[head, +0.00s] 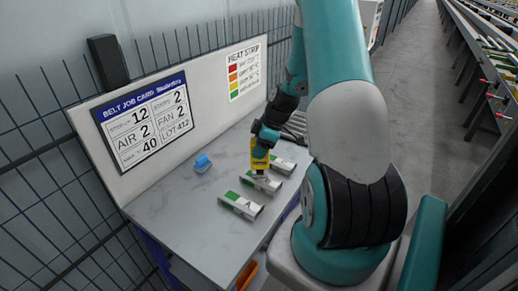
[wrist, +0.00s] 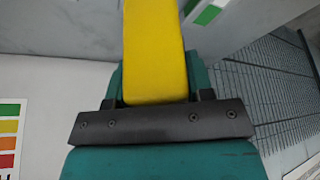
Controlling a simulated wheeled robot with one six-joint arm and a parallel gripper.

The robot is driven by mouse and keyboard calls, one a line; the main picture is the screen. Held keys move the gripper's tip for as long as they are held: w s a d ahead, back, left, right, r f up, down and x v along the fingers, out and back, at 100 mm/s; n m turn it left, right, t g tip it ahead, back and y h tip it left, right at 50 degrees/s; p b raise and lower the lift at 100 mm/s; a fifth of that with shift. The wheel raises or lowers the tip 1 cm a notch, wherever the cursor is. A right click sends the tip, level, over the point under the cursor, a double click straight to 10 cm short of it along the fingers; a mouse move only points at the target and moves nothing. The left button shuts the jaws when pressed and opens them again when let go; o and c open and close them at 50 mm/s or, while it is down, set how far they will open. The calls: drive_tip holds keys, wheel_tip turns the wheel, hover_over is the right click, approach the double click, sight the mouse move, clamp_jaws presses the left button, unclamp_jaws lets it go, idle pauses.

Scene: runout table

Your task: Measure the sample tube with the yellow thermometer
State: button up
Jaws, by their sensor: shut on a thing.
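My gripper (head: 263,148) is shut on the yellow thermometer (head: 260,162), which points down toward the table. The thermometer fills the upper middle of the wrist view (wrist: 155,50), between the two teal fingers. Three grey square-sided tubes with green and white labels lie on the table: a near one (head: 240,206), a middle one (head: 267,184) and a far one (head: 284,166). The thermometer's lower end is at or just above the middle tube; I cannot tell whether they touch. Part of a green and white label (wrist: 208,13) shows in the wrist view.
A small blue object (head: 202,163) lies at the back left of the grey table (head: 195,215). A white board with a job card (head: 145,125) and a heat strip chart (head: 244,70) stands behind. The table's front left is clear.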

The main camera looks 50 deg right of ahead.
drive_tip(key=shift+r+p, duration=1.45)
drive_tip(key=shift+r, duration=1.1)
